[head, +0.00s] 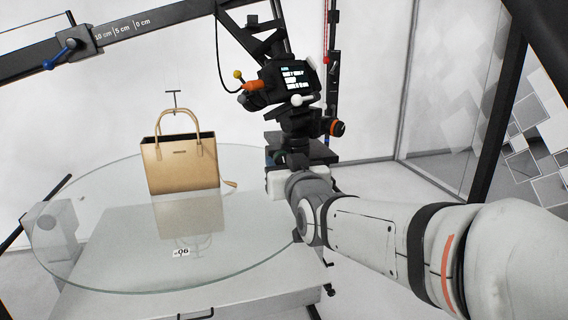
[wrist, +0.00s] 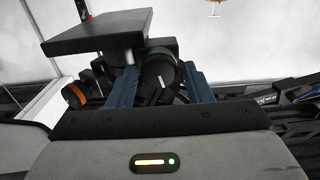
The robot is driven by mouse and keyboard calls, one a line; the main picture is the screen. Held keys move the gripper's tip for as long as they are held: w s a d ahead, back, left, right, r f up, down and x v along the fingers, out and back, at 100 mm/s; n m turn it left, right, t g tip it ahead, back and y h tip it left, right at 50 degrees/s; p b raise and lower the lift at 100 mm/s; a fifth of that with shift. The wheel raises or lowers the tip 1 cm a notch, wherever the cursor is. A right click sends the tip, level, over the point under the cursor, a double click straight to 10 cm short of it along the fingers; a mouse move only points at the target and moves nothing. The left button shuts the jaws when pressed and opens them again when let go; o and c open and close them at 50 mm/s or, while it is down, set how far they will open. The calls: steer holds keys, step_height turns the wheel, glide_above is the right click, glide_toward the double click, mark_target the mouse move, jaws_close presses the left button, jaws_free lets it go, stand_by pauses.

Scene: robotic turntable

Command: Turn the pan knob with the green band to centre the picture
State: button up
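The pan knob with the green band (wrist: 159,68) shows in the wrist view as a dark round knob with a white mark near its lower edge. My gripper (wrist: 160,78) has its two blue fingers apart, one on each side of this knob. I cannot tell whether the fingers touch it. The small screen (head: 295,80) on the camera shows text too small to read. The tan handbag (head: 181,162) stands upright on the glass turntable (head: 105,258).
A knob with an orange band (head: 337,128) sticks out right of the camera head; it also shows left of my fingers in the wrist view (wrist: 74,96). A dark flat plate (wrist: 97,32) lies just above the fingers. A boom with a scale (head: 118,32) crosses the upper left.

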steer(key=c, duration=0.7)
steer(key=shift+f+m+b, duration=0.1)
steer(key=shift+m+b, duration=1.1)
steer(key=shift+b, duration=1.3)
steer(key=o, duration=0.9)
steer(key=shift+o, duration=0.2)
steer(key=b+v, duration=0.1)
steer(key=v, duration=0.6)
steer(key=shift+s, duration=0.4)
steer(key=shift+d, duration=0.15)
